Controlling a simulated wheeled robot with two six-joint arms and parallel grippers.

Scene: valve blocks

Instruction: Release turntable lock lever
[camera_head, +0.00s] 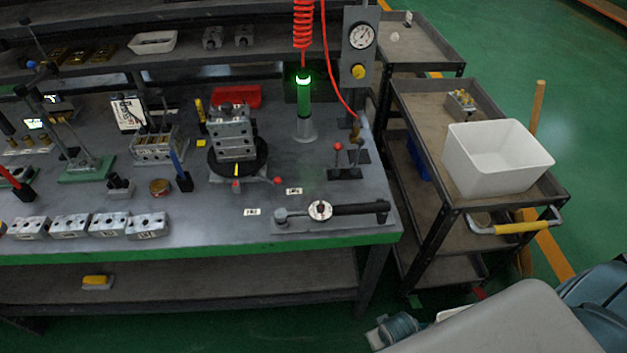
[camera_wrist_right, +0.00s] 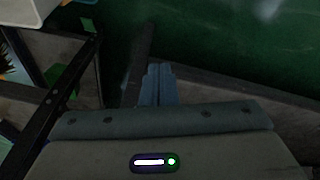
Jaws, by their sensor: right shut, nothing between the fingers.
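The turntable (camera_head: 240,170) is a dark round plate on the workbench, with a grey metal valve block (camera_head: 233,135) on top. A lever with a red knob (camera_head: 278,181) sticks out at the turntable's right front. Another red knob (camera_head: 236,184) is at its front, below a yellow mark. Which of these is the lock lever I cannot tell for sure. My right gripper (camera_wrist_right: 159,84) shows in the right wrist view, shut and empty, away from the turntable. Parts of my right arm fill the lower right of the head view. My left gripper is not in view.
A torque wrench (camera_head: 345,209) lies at the bench's front right. A green-lit lamp (camera_head: 304,105) and a red-knobbed lever stand (camera_head: 345,160) stand near the turntable. Several small blocks line the front left edge. A cart with a white bin (camera_head: 495,160) stands right of the bench.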

